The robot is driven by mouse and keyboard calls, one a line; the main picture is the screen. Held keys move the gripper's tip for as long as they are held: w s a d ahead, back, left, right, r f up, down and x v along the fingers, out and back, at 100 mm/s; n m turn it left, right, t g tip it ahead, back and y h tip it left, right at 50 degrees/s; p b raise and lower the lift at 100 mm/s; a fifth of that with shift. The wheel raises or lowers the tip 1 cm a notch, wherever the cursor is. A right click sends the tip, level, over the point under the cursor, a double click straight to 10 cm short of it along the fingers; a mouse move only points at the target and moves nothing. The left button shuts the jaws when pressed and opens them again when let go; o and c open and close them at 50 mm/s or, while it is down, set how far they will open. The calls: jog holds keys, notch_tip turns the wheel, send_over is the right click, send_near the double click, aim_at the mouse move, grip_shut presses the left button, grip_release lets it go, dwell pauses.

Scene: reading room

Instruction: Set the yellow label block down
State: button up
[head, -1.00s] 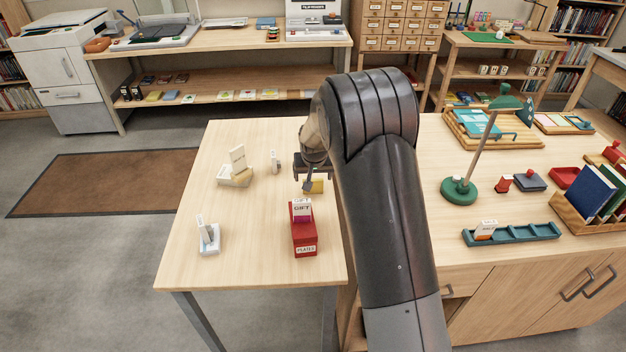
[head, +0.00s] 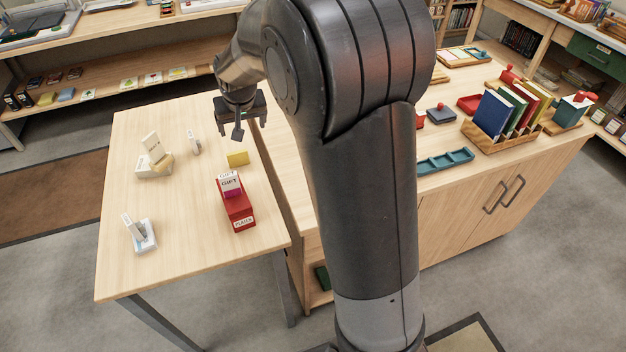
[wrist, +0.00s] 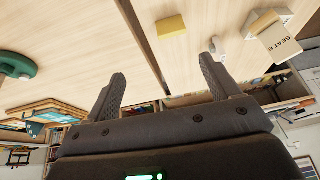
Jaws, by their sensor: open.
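The yellow label block (head: 238,158) stands on the light wood table, just behind the red box marked PLATES. It also shows in the wrist view (wrist: 171,25), apart from my fingers on the bare wood. My gripper (head: 238,132) is above the table, behind the block and clear of it. In the wrist view my gripper (wrist: 165,80) has its two fingers spread with nothing between them.
The red box (head: 236,207) holds GIFT cards. A cream holder (head: 154,168) and a white holder (head: 145,238) with cards stand on the left. A small white stand (head: 194,142) is left of my gripper. The table's (head: 190,265) front middle is clear.

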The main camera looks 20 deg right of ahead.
jog(key=s+d+r, duration=0.3)
jog(key=s+r, duration=0.4)
jog(key=s, duration=0.2)
jog(key=s+d+r, duration=0.1)
jog(key=s+d, duration=0.1)
jog(key=s, duration=1)
jog(key=s+d+r+t, duration=0.1)
jog(key=s+d, duration=0.1)
jog(key=s, duration=1)
jog(key=shift+s+d+r, duration=0.15)
jog(key=shift+d, duration=0.05)
